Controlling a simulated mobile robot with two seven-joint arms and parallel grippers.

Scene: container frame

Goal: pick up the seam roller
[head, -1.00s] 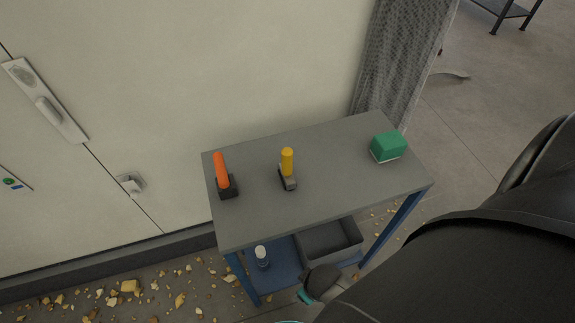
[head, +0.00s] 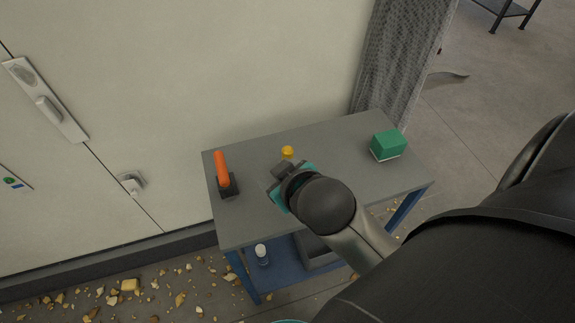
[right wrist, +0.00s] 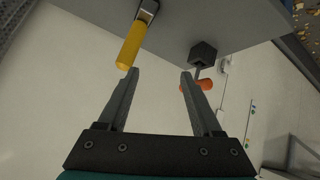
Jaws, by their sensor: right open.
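A yellow-handled tool, which I take to be the seam roller, stands on the grey table; its yellow handle top (head: 287,152) shows just beyond my right gripper (head: 282,170), which hides the rest. In the right wrist view the yellow handle (right wrist: 131,45) reaches down from a dark and metal head, its end close to the left fingertip. My right gripper (right wrist: 160,73) is open with nothing between its fingers. My left gripper is not in view.
An orange-handled tool (head: 221,170) with a black block base stands left on the table (head: 250,225); it also shows in the right wrist view (right wrist: 203,55). A green block (head: 388,146) sits at the right. A white-capped bottle (head: 261,254) stands on the lower shelf. A wall is behind.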

